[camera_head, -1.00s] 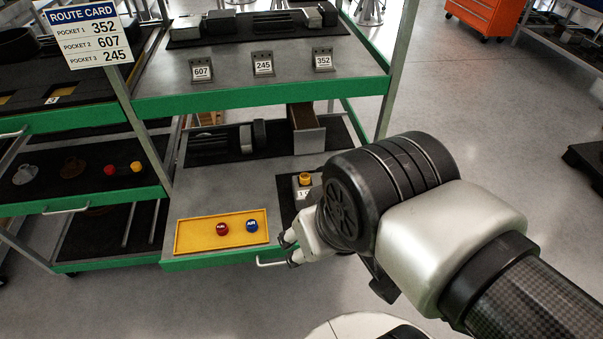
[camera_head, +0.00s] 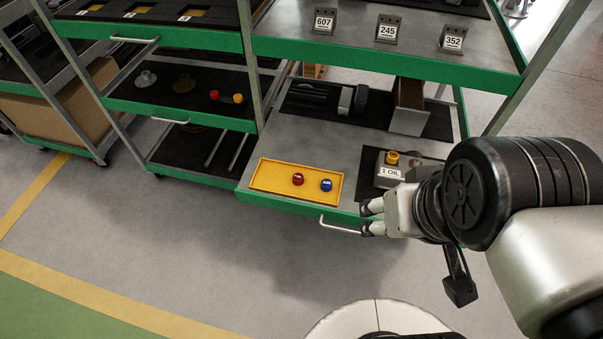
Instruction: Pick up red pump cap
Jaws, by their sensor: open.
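A round red cap (camera_head: 298,179) with pale lettering sits in a shallow yellow tray (camera_head: 262,185) on the lower cart shelf. A blue cap (camera_head: 326,185) sits in the same tray, just right of it. My gripper (camera_head: 370,217) is open and empty at the shelf's front edge, right of the tray and apart from both caps. Another small red piece (camera_head: 214,95) lies on the dark left shelf beside a yellow one (camera_head: 238,98). I cannot tell at this size what those two are.
A grey block marked "1 OIL" (camera_head: 389,171) with a yellow top stands behind my gripper. A drawer handle (camera_head: 338,226) juts from the front edge. The upper shelf (camera_head: 345,48) overhangs the back. Bare shelf (camera_head: 318,142) lies behind the tray.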

